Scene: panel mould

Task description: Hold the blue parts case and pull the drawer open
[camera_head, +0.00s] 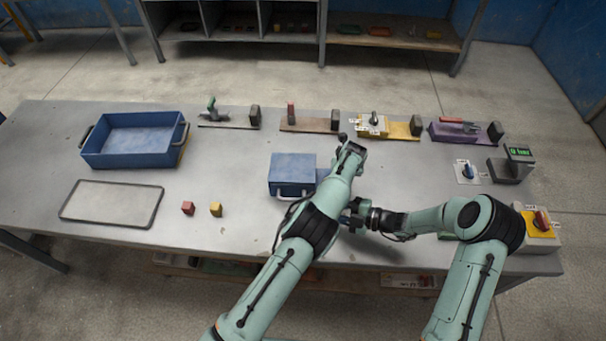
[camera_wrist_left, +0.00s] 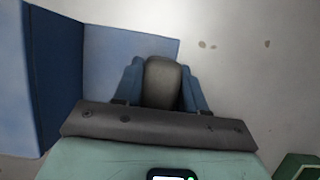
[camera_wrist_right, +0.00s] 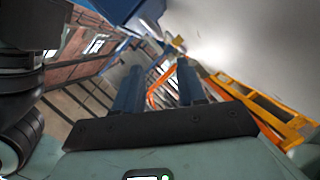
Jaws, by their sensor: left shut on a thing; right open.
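The blue parts case (camera_head: 293,168) stands upright on the table, its handle at the near side. A blue part (camera_head: 322,175) that looks like its drawer juts out at the right, mostly behind my left arm. In the left wrist view the case (camera_wrist_left: 52,80) and the lighter blue drawer (camera_wrist_left: 110,55) are at the left. My left gripper (camera_wrist_left: 161,85) is shut on a rounded dark grey knob (camera_wrist_left: 163,80) at the drawer's edge; in the head view my arm hides the grip. My right gripper (camera_head: 354,213) is open and empty, apart from the case, near the table's front edge.
A blue bin (camera_head: 133,160), a grey tray (camera_head: 80,214), a red cube (camera_head: 188,208) and a yellow cube (camera_head: 216,209) are at the left. Fixtures line the back, including a purple one (camera_head: 445,132).

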